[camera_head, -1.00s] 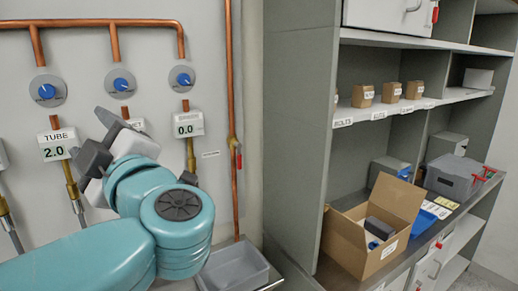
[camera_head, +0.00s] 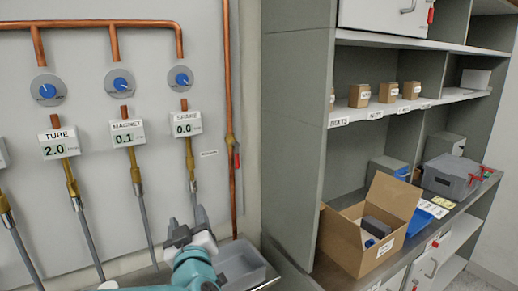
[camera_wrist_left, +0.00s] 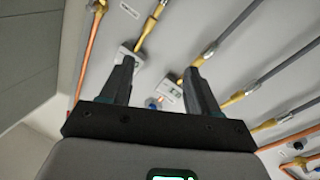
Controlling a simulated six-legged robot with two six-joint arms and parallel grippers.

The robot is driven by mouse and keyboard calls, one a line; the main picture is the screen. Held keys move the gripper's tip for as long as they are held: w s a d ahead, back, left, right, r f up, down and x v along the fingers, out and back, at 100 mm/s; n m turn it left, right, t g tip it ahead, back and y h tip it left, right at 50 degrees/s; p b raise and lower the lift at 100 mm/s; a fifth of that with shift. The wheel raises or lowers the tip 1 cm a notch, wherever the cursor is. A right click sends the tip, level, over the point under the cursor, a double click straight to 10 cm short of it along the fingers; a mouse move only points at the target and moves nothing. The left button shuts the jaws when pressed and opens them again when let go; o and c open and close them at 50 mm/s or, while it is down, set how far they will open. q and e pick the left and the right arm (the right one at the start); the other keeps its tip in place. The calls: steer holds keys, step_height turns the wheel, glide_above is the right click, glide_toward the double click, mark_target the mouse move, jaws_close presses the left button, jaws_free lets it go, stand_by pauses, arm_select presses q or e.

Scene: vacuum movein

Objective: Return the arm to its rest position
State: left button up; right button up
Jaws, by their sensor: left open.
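My left gripper (camera_head: 186,222) is low at the bottom centre of the head view, on the end of my teal arm. Its two dark fingers point up and are apart, with nothing between them. It sits just left of a grey bin (camera_head: 240,264) and below the wall gauges. In the left wrist view, my left gripper (camera_wrist_left: 158,72) shows its two fingers spread, with the wall and its pipes beyond. My right gripper is in neither view.
Three blue dials with displays for TUBE (camera_head: 59,144), MAGNET (camera_head: 128,133) and a third reading 0.0 (camera_head: 187,124) are on the wall. Copper pipes (camera_head: 110,24) run above. At right, a shelf unit holds an open cardboard box (camera_head: 345,240), small boxes and a grey case (camera_head: 450,177).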

arm_select(q)
step_height(320, 180, down, 16)
steer(key=m+g+h, duration=0.3)
steer(key=h, duration=0.1)
steer(key=s+d+f+m+g+h, duration=0.1)
steer(key=s+f+g, duration=0.3)
steer(key=f, duration=0.5)
steer(key=s+d+f+m+g+h, duration=0.1)
steer(key=s+f+g+h, duration=0.1)
steer(key=s+f, duration=0.6)
steer(key=s+f+g+h, duration=0.1)
steer(key=s+f+g, duration=0.3)
steer(key=s+f, duration=0.3)
steer(key=s+d+f+g+h, duration=0.1)
steer(key=s+f+g, duration=0.3)
steer(key=s, duration=0.9)
step_height(320, 180, down, 3)
steer(key=shift+s+d+m+g, duration=0.25)
steer(key=shift+s+m+g, duration=0.05)
steer(key=shift+s+m, duration=0.1)
steer(key=shift+w, duration=0.1)
steer(key=shift+a, duration=0.1)
